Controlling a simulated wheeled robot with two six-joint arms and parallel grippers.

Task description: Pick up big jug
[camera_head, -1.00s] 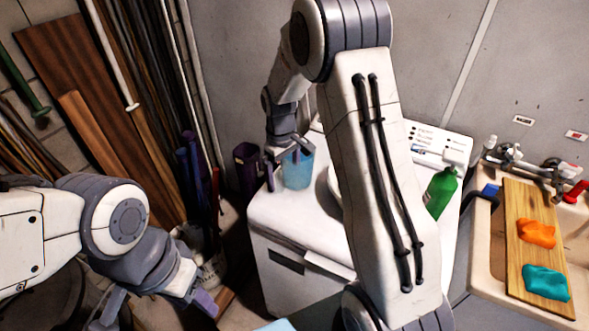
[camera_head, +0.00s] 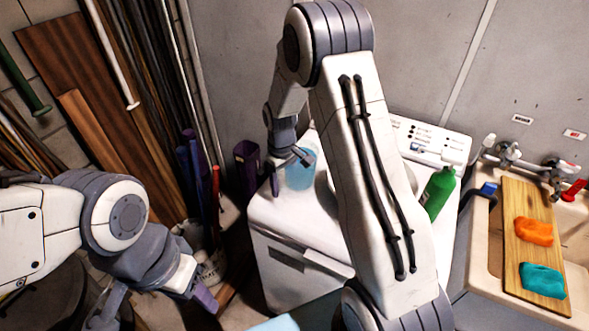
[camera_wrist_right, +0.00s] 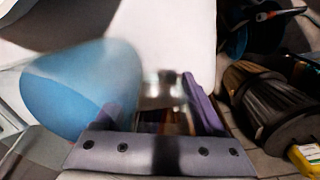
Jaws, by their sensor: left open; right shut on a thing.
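The big jug appears to be the translucent blue vessel (camera_head: 299,176) on the white washing machine's top, near its left back corner. My right gripper (camera_head: 288,168) is at the jug's left side and upper edge. In the right wrist view the blue body (camera_wrist_right: 75,90) is large and blurred at left. A clear, blurred part, perhaps its handle, shows between the purple-grey fingers (camera_wrist_right: 162,105). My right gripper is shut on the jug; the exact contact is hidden. Whether the jug's base touches the machine is unclear. My left gripper (camera_head: 152,303) is open and empty at lower left.
The washing machine (camera_head: 285,225) also bears a green bottle (camera_head: 438,193) at right. A purple container (camera_head: 246,168) stands close left of the jug. Poles and planks (camera_head: 85,85) lean at left. A sink (camera_head: 484,262) with a wooden board (camera_head: 520,195) is at right.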

